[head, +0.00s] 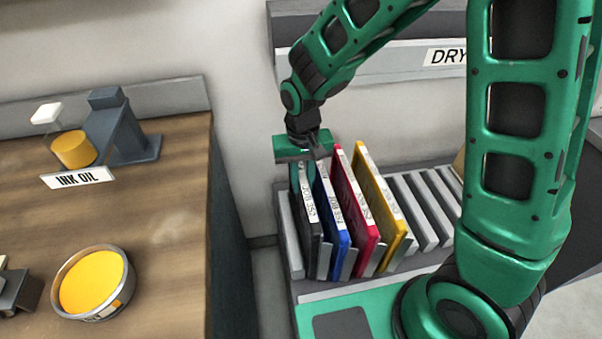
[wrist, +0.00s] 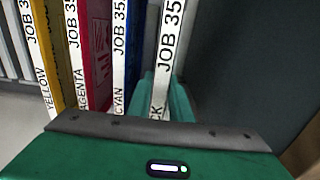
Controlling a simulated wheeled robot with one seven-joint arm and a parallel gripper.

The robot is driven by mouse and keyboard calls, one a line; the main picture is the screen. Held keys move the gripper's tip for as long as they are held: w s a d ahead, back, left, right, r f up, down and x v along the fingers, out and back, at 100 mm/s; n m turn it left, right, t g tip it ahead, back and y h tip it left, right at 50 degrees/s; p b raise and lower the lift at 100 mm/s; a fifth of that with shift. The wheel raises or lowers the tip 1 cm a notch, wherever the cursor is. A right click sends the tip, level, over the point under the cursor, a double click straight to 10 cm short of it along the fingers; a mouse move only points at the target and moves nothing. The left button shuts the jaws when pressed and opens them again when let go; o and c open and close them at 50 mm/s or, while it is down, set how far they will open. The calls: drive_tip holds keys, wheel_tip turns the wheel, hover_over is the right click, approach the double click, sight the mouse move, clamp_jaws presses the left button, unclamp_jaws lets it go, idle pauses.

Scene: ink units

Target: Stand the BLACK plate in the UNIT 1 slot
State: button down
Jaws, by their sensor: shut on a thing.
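The black plate (head: 305,232) stands upright at the left end of a grey slotted rack (head: 437,207), beside the blue plate (head: 330,215). Its white label strip, reading JOB 35 and a final K, faces me in the wrist view (wrist: 168,55). My gripper (head: 304,168) is above the rack's left end, shut on the black plate near its top edge; its green fingers also show around the plate in the wrist view (wrist: 163,98). I cannot tell whether the plate's lower edge rests in its slot. No UNIT 1 label shows in either view.
The red magenta plate (head: 355,205) and the yellow plate (head: 381,200) stand close right of the blue one. Empty slots lie further right. A wooden counter at left holds an INK OIL sign (head: 78,178) and a yellow-filled tin (head: 92,283). A DRY sign (head: 446,56) is behind.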

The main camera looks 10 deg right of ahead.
drive_tip(key=shift+f, duration=2.9)
drive_tip(key=c, duration=1.5)
unclamp_jaws()
drive_tip(key=shift+c, duration=0.2)
drive_tip(key=shift+r, duration=0.1)
wheel_tip(320, 180, up, 10)
drive_tip(key=shift+r, duration=0.25)
drive_tip(key=shift+r, duration=2.5)
